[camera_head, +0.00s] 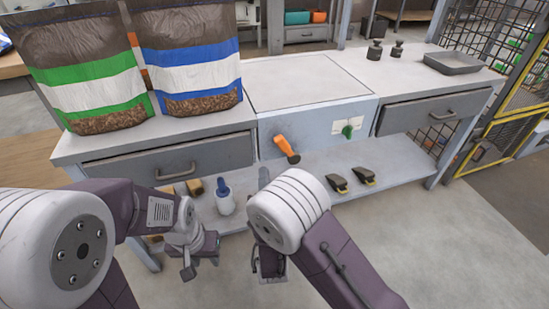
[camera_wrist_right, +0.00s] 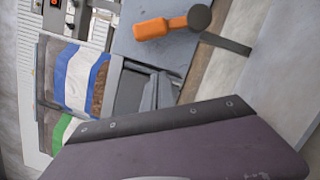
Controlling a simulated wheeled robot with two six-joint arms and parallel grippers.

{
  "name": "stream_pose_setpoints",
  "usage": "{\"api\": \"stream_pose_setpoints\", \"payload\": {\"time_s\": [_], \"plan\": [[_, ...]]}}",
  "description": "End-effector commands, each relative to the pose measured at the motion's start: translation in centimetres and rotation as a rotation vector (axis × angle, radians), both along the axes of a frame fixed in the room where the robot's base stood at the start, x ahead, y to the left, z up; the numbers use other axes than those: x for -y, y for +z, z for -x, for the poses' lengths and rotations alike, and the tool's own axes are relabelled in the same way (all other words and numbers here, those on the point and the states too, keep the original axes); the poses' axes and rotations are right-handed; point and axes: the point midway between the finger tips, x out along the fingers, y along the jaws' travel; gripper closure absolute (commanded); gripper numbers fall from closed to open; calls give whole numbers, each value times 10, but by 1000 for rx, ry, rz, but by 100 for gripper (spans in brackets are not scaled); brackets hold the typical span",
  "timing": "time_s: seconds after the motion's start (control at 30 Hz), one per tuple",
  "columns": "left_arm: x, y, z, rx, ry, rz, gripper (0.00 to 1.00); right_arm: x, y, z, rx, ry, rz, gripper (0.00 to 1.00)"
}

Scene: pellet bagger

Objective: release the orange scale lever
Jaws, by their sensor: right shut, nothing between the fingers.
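The orange scale lever (camera_head: 286,148) sticks out from the front of the pale blue scale housing (camera_head: 318,125) and slants down to the right. In the right wrist view the lever (camera_wrist_right: 160,28) shows its orange grip and a dark round hub.
Two pellet bags (camera_head: 95,95) stand on the bench at left. A green knob (camera_head: 347,131) sits right of the lever. A white-and-blue bottle (camera_head: 224,198) and two dark-yellow clips (camera_head: 350,180) are on the lower shelf. Drawers (camera_head: 170,165) flank the scale. A grey tray (camera_head: 452,63) lies at right.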

Motion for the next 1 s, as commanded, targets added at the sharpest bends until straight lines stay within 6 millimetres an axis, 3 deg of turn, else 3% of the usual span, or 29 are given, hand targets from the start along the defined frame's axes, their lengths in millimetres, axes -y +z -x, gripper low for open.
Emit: {"api": "stream_pose_setpoints", "payload": {"time_s": [0.23,0.5,1.0], "plan": [[0,-19,0,0,0,0,64,-4,5,-53,4,-4,-3,100],[0,-27,0,0,0,0,64,26,23,-60,1,-2,0,100],[0,-26,0,0,0,0,64,24,27,-60,-3,1,-8,100]]}}
